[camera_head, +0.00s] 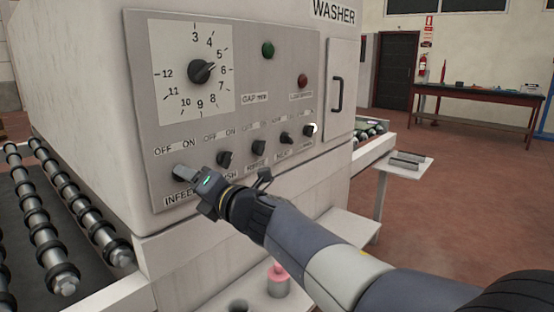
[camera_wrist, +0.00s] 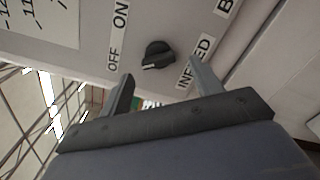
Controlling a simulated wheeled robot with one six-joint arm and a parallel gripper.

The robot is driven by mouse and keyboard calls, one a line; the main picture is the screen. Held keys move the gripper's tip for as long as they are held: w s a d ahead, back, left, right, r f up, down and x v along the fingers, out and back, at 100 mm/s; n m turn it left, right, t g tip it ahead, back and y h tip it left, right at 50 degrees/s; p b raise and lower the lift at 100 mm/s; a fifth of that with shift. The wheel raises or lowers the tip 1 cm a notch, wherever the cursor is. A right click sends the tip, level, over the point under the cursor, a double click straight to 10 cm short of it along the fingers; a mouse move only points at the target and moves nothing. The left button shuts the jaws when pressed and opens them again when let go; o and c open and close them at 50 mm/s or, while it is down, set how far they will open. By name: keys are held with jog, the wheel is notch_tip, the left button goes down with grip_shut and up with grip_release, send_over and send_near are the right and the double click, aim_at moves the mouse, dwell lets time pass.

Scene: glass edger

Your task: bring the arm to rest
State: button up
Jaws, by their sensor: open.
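My gripper (camera_head: 186,182) is in front of the washer's control panel (camera_head: 180,135), at the infeed switch on the panel's lower left. In the wrist view my gripper (camera_wrist: 160,82) is open and empty, its two fingers apart. The black infeed knob (camera_wrist: 158,55) shows just beyond the fingertips, between the labels OFF, ON and INFEED, and the fingers do not hold it. In the head view my gripper hides this knob. My arm reaches in from the lower right.
A row of black switches (camera_head: 257,146) runs right of my gripper, with a large dial (camera_head: 201,72) above. A door handle (camera_head: 337,95) sticks out at right. Roller conveyors (camera_head: 45,225) lie at left. A pink-topped bottle (camera_head: 278,280) stands below my arm. Open floor (camera_head: 460,210) lies right.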

jog(key=shift+s+d+r+m+p, duration=0.1)
jog(key=shift+s+d+m+p, duration=0.15)
jog(key=shift+m+p, duration=2.15)
jog(key=shift+s+d+r+m+p, duration=0.1)
jog(key=shift+s+d+m+p, duration=0.15)
jog(key=shift+m+p, duration=2.15)
jog(key=shift+s+d+r+m+p, duration=0.1)
jog(key=shift+s+d+m+p, duration=0.15)
jog(key=shift+m+p, duration=2.15)
jog(key=shift+d+p, duration=0.1)
jog(key=shift+p, duration=0.2)
